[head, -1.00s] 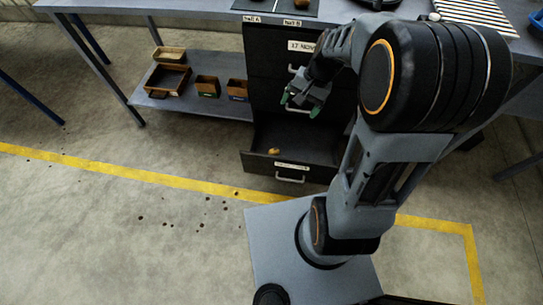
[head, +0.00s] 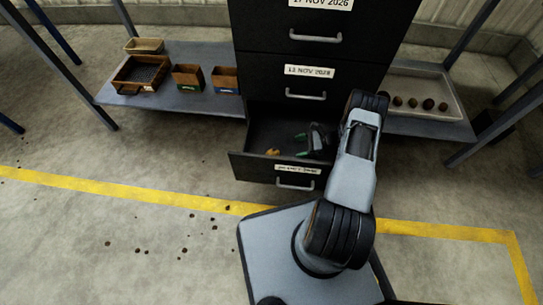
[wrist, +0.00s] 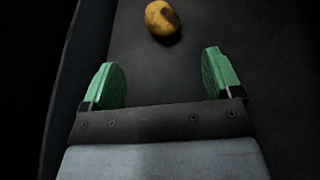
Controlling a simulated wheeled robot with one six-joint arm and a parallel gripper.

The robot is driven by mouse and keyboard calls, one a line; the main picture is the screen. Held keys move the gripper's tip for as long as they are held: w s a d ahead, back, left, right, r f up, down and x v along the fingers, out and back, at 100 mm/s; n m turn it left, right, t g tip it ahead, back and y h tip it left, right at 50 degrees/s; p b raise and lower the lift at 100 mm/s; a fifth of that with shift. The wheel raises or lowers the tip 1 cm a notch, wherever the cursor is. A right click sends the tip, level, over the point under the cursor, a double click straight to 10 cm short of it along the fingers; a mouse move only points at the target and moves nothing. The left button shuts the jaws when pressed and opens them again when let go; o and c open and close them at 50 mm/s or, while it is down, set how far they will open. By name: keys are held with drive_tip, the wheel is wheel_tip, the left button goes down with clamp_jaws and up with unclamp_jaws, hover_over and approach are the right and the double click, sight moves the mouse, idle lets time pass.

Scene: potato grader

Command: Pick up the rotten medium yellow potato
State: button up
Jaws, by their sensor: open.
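A yellow potato with a dark brown patch (wrist: 162,19) lies on the drawer floor, just beyond my fingertips in the wrist view. It also shows small in the head view (head: 272,152), near the drawer's front left. My gripper (wrist: 163,78) is open and empty, its two green fingers spread wide with the potato ahead of the gap and not between them. In the head view my gripper (head: 300,144) is down inside the open bottom drawer (head: 250,168), to the right of the potato.
The drawer's dark side wall (wrist: 75,70) runs close left of my gripper. Closed drawers (head: 310,80) rise above. Small wooden boxes (head: 187,77) stand on the left shelf. A pale tray (head: 452,98) with several round dark items sits on the right shelf.

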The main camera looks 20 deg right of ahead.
sight(277, 152)
drive_tip(key=b+x, duration=0.1)
drive_tip(key=x, duration=0.6)
drive_tip(key=shift+f+b, duration=0.15)
drive_tip(key=shift+b, duration=0.2)
drive_tip(key=shift+b+x, duration=1.4)
drive_tip(key=shift+x, duration=1.65)
drive_tip(key=shift+c, duration=0.4)
drive_tip(key=c, duration=0.9)
